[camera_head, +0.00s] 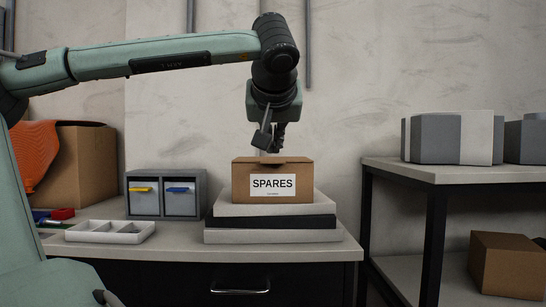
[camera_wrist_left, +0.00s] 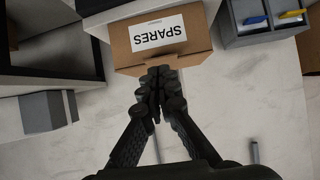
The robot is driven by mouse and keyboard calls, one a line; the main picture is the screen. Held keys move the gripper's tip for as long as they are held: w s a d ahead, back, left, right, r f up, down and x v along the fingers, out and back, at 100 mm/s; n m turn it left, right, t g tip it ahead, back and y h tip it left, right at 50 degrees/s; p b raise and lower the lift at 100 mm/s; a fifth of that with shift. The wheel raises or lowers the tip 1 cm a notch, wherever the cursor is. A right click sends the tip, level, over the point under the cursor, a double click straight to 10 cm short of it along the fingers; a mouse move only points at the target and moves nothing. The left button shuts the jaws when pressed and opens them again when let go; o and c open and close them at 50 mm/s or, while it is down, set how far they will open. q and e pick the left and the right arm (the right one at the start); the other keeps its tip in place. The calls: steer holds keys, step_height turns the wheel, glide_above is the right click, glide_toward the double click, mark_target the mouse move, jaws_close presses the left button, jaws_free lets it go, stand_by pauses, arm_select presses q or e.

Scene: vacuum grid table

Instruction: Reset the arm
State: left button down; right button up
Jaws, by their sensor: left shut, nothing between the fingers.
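My left arm (camera_head: 170,55) reaches in from the left in the head view, and its wrist bends down above the workbench. My left gripper (camera_head: 270,150) points down, over the cardboard box labelled SPARES (camera_head: 272,182). In the left wrist view the gripper's fingers (camera_wrist_left: 158,75) are together with nothing between them, and the tips overlap the edge of the SPARES box (camera_wrist_left: 190,50). I cannot tell whether they touch it. The box sits upright on a stack of flat slabs (camera_head: 272,222). My right gripper does not show.
A grey two-drawer unit (camera_head: 166,194) and a light compartment tray (camera_head: 110,232) stand left on the workbench (camera_head: 180,250). A larger cardboard box (camera_head: 85,165) and an orange item (camera_head: 35,150) are far left. A shelf table (camera_head: 450,174) with grey boxes stands right.

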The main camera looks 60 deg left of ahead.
arm_select(q)
steer(key=v, duration=0.4)
steer(key=shift+r, duration=0.2)
